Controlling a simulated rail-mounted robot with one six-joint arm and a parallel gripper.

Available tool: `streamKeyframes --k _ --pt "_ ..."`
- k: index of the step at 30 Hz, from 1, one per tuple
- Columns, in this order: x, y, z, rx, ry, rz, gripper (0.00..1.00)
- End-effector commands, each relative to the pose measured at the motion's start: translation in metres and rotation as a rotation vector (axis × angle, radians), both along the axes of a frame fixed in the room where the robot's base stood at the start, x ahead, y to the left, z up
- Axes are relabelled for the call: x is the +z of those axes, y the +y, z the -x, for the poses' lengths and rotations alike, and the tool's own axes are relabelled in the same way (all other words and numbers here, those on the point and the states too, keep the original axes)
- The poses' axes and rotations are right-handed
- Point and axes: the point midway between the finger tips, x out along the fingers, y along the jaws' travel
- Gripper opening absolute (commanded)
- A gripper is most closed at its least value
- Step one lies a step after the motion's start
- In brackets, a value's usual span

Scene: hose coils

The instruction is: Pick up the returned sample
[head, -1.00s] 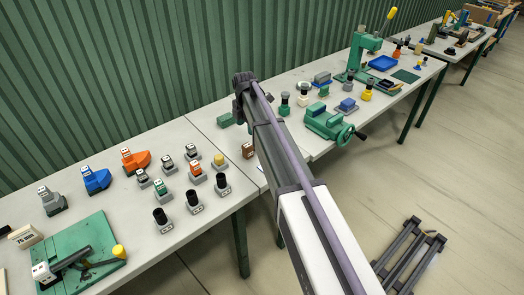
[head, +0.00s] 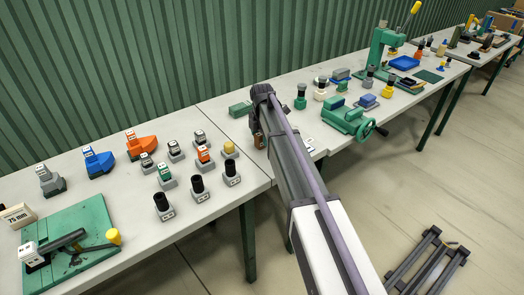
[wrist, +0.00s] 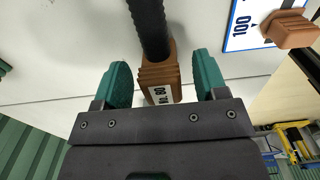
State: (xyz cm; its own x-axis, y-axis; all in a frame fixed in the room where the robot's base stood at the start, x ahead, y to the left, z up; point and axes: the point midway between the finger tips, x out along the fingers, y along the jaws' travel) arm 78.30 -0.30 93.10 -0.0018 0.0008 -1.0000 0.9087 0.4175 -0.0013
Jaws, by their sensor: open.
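A brown block (wrist: 160,82) with a white label that seems to read "No. 60" and a ribbed black hose (wrist: 150,25) rising from it shows in the wrist view. My gripper (wrist: 162,72) is open, with one green finger on each side of the block and a visible gap on both sides. Nothing is shut in it. In the head view a small brown piece (head: 259,140) shows beside my arm, which hides most of that spot and the gripper fingers. I cannot tell from any label which thing is the returned sample.
A second brown piece (wrist: 290,28) sits by a card marked 100 (wrist: 240,25). On the table are a green box (head: 240,108), several black-topped samples (head: 197,188), a green vise (head: 346,120), a green press (head: 383,50) and a green board (head: 70,240). A dark frame (head: 430,262) stands on the floor.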

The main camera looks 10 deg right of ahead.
Motion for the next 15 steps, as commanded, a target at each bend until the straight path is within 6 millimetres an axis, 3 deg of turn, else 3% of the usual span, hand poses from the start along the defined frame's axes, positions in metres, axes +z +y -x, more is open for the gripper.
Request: streamKeyframes --k 5,15 --pt "0.0015 0.0001 0.0000 0.000 0.000 0.000 0.66" --pt "0.0016 0.0001 -0.0001 0.000 0.000 0.000 0.33"
